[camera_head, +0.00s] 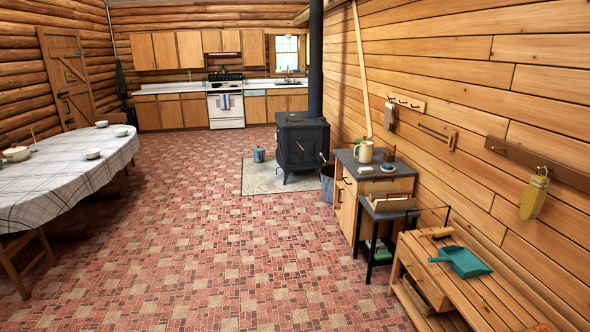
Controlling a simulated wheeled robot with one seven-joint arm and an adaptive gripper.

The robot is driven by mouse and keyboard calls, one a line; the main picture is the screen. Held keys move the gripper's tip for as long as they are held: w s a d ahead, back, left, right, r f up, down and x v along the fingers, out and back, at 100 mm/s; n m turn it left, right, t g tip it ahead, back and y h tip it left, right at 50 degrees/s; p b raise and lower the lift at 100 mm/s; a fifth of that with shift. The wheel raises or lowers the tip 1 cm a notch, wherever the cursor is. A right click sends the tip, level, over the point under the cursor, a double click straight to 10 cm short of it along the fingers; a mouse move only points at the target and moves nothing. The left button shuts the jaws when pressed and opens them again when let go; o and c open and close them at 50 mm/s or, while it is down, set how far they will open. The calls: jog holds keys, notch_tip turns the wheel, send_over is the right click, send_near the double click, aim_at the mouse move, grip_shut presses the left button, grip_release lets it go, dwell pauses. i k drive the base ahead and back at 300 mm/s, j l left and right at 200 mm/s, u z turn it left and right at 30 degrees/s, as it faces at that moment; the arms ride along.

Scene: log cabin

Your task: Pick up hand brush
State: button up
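I cannot make out a hand brush for certain. A light wooden piece (437,232) lies at the far end of the slatted wooden bench (485,306) at the lower right; it may be a brush, but it is too small to tell. A teal dustpan (466,262) lies on the bench just nearer than it. My gripper is not in view.
A black side stand (385,214) and a cabinet with a pitcher (365,152) stand beyond the bench along the right wall. A black stove (301,143) is farther back. A cloth-covered table (60,185) is at left. The tiled floor between is clear.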

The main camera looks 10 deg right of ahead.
aim_at(441, 234)
jog(key=i+z, duration=0.15)
jog(key=i, duration=0.55)
jog(key=i+z, duration=0.1)
jog(key=i, duration=0.6)
jog(key=i+j+z, duration=0.15)
jog(key=i, duration=0.5)
jog(key=i+j+z, duration=0.1)
jog(key=i+z, duration=0.35)
jog(key=i+j+z, duration=0.25)
jog(key=i+z, duration=0.15)
jog(key=i+j+z, duration=0.55)
jog(key=i+z, duration=0.15)
jog(key=z, duration=0.2)
jog(key=i+j+z, duration=0.25)
jog(key=z, duration=0.15)
jog(key=i+j+z, duration=0.15)
jog(key=z, duration=0.3)
jog(key=i+j+z, duration=0.15)
jog(key=j+z, duration=0.3)
